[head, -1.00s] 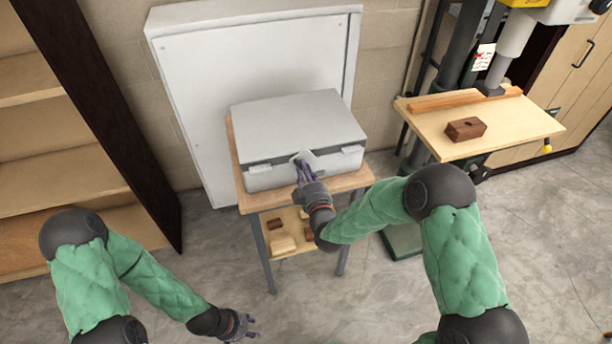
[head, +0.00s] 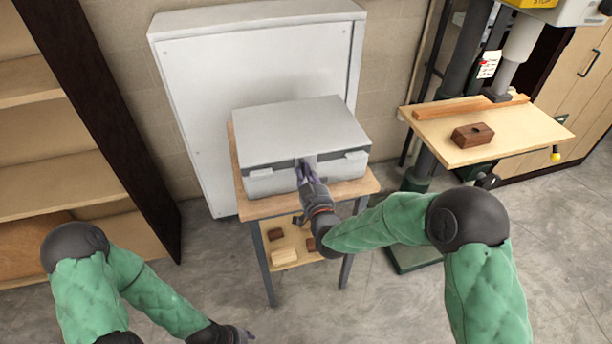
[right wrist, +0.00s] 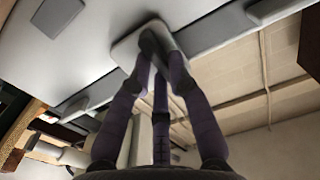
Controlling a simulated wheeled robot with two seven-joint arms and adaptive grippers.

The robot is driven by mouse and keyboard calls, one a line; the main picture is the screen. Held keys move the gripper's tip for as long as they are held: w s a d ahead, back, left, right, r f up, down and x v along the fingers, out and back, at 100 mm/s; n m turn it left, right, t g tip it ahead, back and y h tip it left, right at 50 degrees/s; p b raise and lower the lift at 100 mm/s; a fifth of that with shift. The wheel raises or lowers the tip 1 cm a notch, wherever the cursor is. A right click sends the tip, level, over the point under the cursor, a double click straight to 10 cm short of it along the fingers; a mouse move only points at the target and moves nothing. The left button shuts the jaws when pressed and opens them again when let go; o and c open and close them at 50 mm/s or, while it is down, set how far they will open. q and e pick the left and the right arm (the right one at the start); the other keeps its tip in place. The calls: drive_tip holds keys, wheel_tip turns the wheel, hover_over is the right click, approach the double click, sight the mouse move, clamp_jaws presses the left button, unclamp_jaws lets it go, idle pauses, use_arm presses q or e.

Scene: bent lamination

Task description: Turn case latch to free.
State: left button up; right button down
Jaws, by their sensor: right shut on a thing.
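The grey case (head: 298,133) lies closed on a small wooden table. Its front carries a light latch plate at the middle, which my right gripper (head: 304,168) mostly hides in the head view. In the right wrist view the gripper (right wrist: 160,45) is shut on the pale case latch (right wrist: 137,50), with its dark fingers meeting at the plate. The plate lies across the dark seam of the case front. My left gripper (head: 240,335) is low at the bottom edge, away from the case; its fingers are too small and cut off to read.
The wooden table (head: 252,208) has a lower shelf with several wood blocks (head: 284,256). A grey cabinet panel (head: 250,60) stands behind the case. To the right is a drill press table (head: 440,140) with a brown block (head: 472,134). Open shelves (head: 50,130) stand at left.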

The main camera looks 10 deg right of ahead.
drive_tip(key=shift+f, duration=0.1)
idle(0.3)
drive_tip(key=c, duration=1.1)
unclamp_jaws()
drive_tip(key=shift+c, duration=0.2)
drive_tip(key=shift+s, duration=0.1)
drive_tip(key=s, duration=1.2)
drive_tip(key=shift+d, duration=0.15)
drive_tip(key=shift+w, duration=0.1)
